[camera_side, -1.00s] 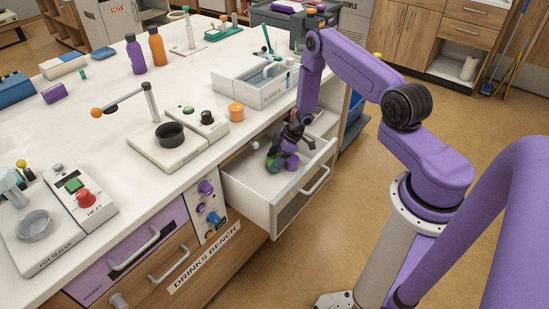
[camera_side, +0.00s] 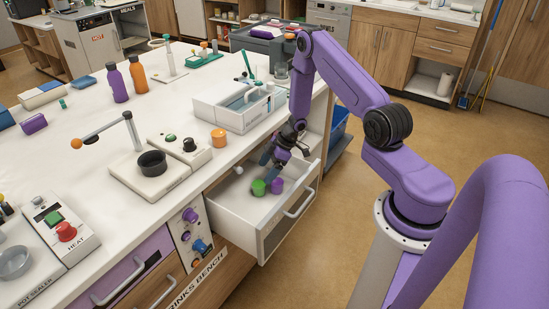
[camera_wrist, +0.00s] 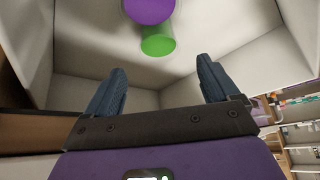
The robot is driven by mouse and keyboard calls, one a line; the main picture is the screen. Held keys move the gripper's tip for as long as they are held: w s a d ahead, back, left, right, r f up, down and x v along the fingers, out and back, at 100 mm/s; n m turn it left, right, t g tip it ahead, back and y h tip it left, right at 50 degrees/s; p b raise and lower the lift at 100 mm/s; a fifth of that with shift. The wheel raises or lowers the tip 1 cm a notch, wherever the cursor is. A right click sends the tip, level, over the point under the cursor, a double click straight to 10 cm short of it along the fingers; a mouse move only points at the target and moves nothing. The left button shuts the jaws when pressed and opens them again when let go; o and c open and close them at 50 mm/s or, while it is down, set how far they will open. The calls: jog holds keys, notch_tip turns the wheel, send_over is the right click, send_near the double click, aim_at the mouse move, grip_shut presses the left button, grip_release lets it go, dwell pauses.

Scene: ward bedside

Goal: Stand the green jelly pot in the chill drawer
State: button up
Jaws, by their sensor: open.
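The green jelly pot (camera_side: 258,187) stands on the floor of the open white drawer (camera_side: 229,212), and looks upright. It also shows in the wrist view (camera_wrist: 158,43), beyond my fingertips and partly behind a purple pot (camera_wrist: 150,10). The purple pot (camera_side: 277,185) stands close beside it in the side view; whether the two touch I cannot tell. My gripper (camera_side: 268,158) is inside or just above the drawer, behind the pots. Its blue-grey fingers are wide apart in the wrist view (camera_wrist: 160,82), with nothing between them.
The drawer front with its handle (camera_side: 298,204) juts out over the floor. On the bench above are a white divided tray (camera_side: 237,118), an orange pot (camera_side: 219,138) and a burner unit with a dark pan (camera_side: 151,163). Drawer floor left of the pots is bare.

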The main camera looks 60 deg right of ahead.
jog(key=shift+v, duration=2.65)
notch_tip(320, 180, up, 9)
jog(key=w+a+h, duration=0.2)
jog(key=a+h, duration=0.1)
jog(key=h, duration=0.1)
jog(key=s+a+r+h, duration=0.2)
jog(key=s+a+r, duration=0.2)
jog(key=a+r, duration=0.55)
jog(key=s+a+r+n+g, duration=0.1)
jog(key=s+a+r, duration=0.1)
jog(key=s, duration=0.7)
jog(key=s+a+r+n+g+y, duration=0.1)
jog(key=s+a, duration=0.3)
jog(key=s, duration=0.5)
jog(key=s+a+r+n+g+y, duration=0.1)
jog(key=s+a+r, duration=0.2)
jog(key=s, duration=0.6)
jog(key=shift+a+r+g, duration=0.25)
jog(key=shift+r+g, duration=0.15)
jog(key=shift+r, duration=0.05)
